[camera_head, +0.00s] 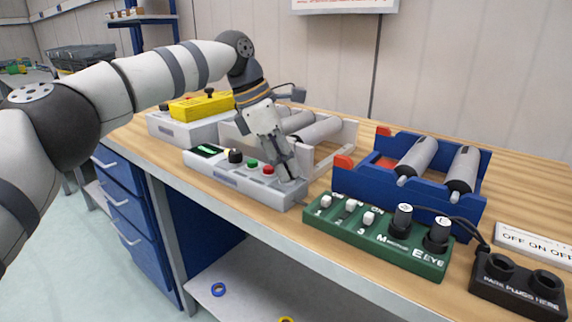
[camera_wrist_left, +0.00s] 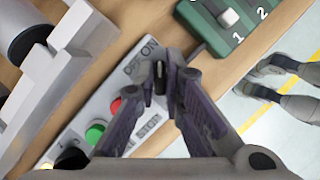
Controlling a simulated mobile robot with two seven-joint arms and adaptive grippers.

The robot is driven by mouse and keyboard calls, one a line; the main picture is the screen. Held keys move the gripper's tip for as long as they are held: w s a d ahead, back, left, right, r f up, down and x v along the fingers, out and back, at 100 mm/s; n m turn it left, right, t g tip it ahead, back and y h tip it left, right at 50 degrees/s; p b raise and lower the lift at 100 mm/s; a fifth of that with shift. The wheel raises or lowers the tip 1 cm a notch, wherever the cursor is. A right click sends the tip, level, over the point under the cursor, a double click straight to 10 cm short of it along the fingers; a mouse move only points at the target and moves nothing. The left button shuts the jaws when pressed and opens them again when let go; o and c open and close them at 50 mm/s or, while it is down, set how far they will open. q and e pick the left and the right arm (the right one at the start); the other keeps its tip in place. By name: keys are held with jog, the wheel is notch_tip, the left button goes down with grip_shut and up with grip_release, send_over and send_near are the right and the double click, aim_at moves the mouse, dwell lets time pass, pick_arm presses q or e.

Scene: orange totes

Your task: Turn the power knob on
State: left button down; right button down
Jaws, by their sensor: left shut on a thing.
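The grey control box (camera_head: 232,172) stands at the table's front edge, with a small display, a black knob (camera_head: 236,156), a green button (camera_head: 252,164) and a red button (camera_head: 268,170). My left gripper (camera_head: 289,177) reaches down to the right end of this box. In the left wrist view its fingers (camera_wrist_left: 161,80) close around a small dark knob (camera_wrist_left: 160,76), beside the ON and OFF lettering. The fingers hide most of this knob, and its turned position cannot be told. In the head view the knob is hidden behind the gripper. My right gripper is not seen.
A green switch panel (camera_head: 375,240) stands close to the right. A white cradle (camera_head: 345,140) and a blue cradle (camera_head: 440,190) hold grey cylinders behind. A black plug holder (camera_head: 515,285) is at far right. A yellow-topped box (camera_head: 190,125) stands at the left.

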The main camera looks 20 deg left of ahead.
pick_arm(q)
jog(key=shift+f, duration=0.15)
jog(key=c, duration=1.7)
grip_release()
jog(key=v, duration=1.2)
jog(key=shift+d, duration=0.1)
